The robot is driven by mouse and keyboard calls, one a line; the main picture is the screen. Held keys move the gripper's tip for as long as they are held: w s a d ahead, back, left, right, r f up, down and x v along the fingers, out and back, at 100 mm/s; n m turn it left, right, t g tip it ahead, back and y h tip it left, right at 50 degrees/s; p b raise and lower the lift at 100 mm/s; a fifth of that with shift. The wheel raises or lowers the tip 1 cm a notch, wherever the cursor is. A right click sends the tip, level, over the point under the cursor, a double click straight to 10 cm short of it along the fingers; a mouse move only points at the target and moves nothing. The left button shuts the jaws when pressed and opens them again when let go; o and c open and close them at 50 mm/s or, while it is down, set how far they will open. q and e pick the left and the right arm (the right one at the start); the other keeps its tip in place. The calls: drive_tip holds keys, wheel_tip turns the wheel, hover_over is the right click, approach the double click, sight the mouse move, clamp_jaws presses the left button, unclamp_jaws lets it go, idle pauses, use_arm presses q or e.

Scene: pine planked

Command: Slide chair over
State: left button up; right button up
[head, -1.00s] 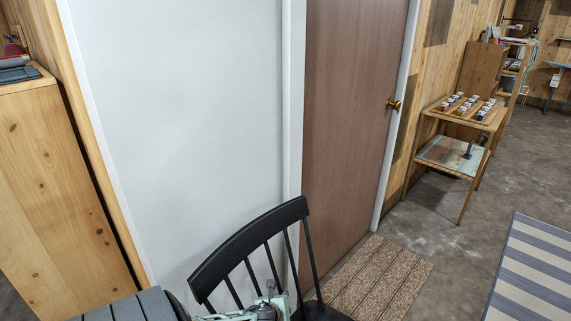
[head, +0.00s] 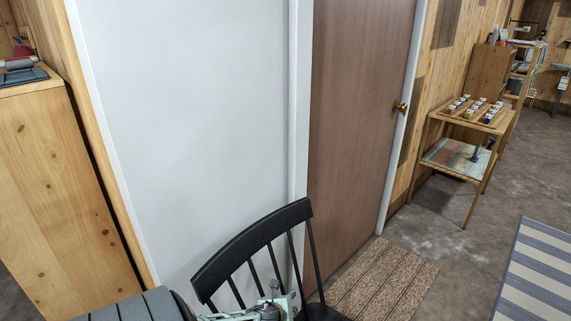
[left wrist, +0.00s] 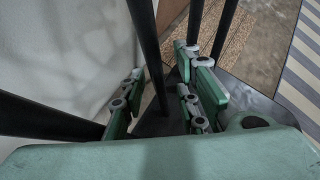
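The black chair (head: 262,233) stands at the bottom middle of the head view, its curved top rail and thin spindles in front of the white wall panel and brown door. Its seat is mostly cut off by the frame's lower edge. My left gripper (head: 274,303), pale green and grey, shows only partly at that edge, beside the chair back. In the left wrist view, my left gripper's green fingers (left wrist: 158,98) are apart. A black chair spindle (left wrist: 150,55) runs between them, with clear space around it. The black seat (left wrist: 255,95) lies beyond. My right gripper is not in view.
A brown ribbed mat (head: 380,279) lies before the door (head: 352,120). A striped rug (head: 540,275) is at right. A small wooden table (head: 432,136) stands along the wall. A pine cabinet (head: 55,180) is at left. Grey floor is clear between mat and rug.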

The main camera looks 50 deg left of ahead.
use_arm(q)
drive_tip(key=v, duration=1.2)
idle(0.6)
